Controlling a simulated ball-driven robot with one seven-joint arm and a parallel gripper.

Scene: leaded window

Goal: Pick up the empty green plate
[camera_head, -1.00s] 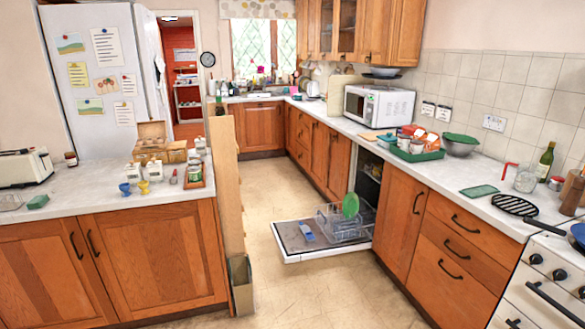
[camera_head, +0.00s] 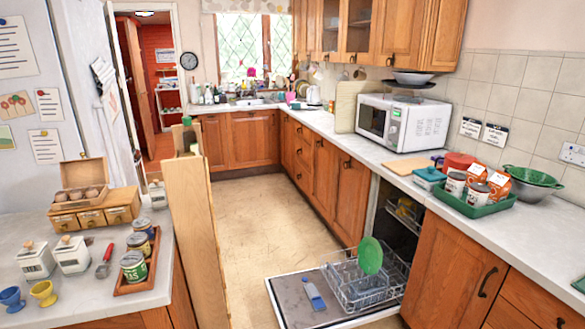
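A green plate (camera_head: 370,255) stands upright in the wire dishwasher rack (camera_head: 345,283), which is pulled out over the open dishwasher door (camera_head: 290,298). The plate's face is bare. Its lower edge sits among the rack's wires. A clear or bluish dish (camera_head: 366,288) lies in the rack below it. My gripper is not in view.
A blue-handled item (camera_head: 314,295) lies on the open door, which juts low into the aisle. The floor (camera_head: 255,225) between is clear. A green tray (camera_head: 470,203) with cartons and jars stands on the right counter.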

